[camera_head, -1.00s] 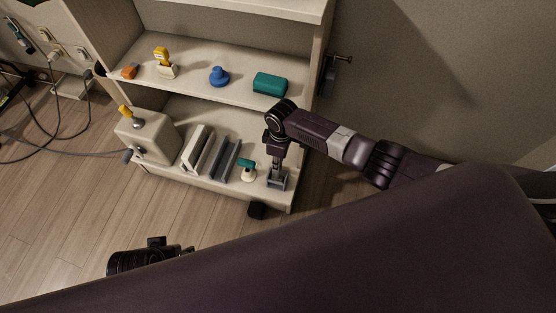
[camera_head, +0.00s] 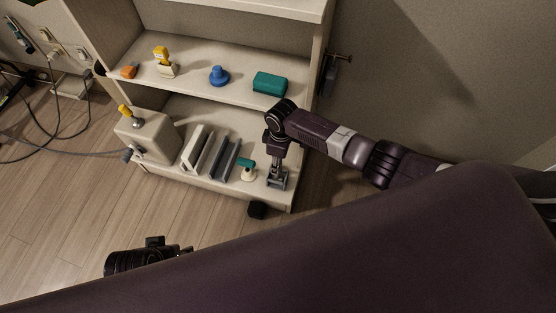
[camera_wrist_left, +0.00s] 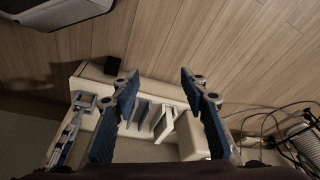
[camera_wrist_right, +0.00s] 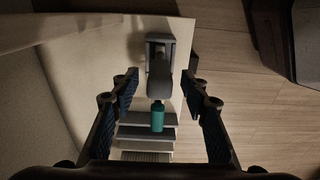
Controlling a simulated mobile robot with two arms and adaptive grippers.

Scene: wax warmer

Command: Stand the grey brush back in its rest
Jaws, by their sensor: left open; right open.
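The grey brush (camera_wrist_right: 160,82) stands at the right end of the lower shelf, seen from above in the right wrist view. Its lower end appears to sit in its grey rest (camera_wrist_right: 153,45); the exact seating is hard to see. My right gripper (camera_wrist_right: 160,84) is open, its fingers on either side of the brush with visible gaps. In the head view the right gripper (camera_head: 278,184) is low at the shelf and partly covers the brush and rest. My left gripper (camera_wrist_left: 158,75) is open and empty; in the head view only its dark arm end shows.
A teal-topped brush (camera_head: 247,165) stands just left of the grey rest. Several upright panels (camera_head: 213,156) and a cream box (camera_head: 147,136) stand farther left. The upper shelf (camera_head: 197,76) is above, holding small items. Bare floor (camera_head: 70,215) lies left.

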